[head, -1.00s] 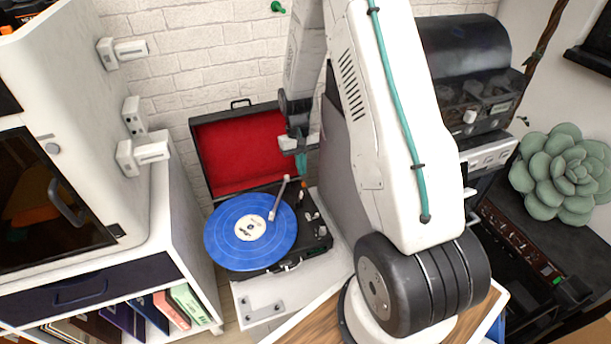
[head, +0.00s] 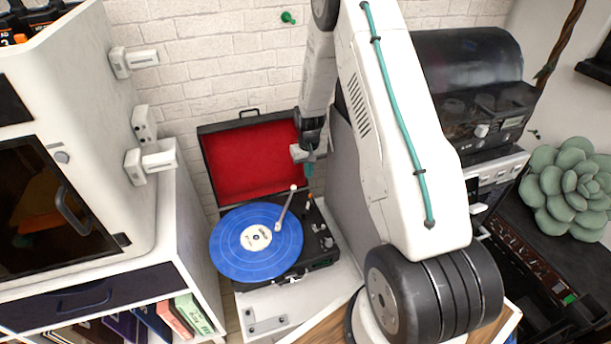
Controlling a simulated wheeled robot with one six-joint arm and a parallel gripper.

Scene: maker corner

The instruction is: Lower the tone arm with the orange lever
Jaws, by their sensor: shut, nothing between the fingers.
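The record player (head: 320,262) is an open black case with a red-lined lid (head: 250,165). A blue record (head: 238,258) lies on its platter. The white tone arm (head: 286,210) reaches from the back right toward the record; I cannot tell whether its head touches the disc. The small orange lever (head: 309,199) stands on the deck to the right of the tone arm. My gripper (head: 309,173) points down with its teal fingertips shut and empty. It is just above and behind the lever in the picture, with a small apparent gap.
The raised lid stands behind and left of my gripper. A white cabinet (head: 182,225) with an enclosure on it is at the left. The brick wall is behind.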

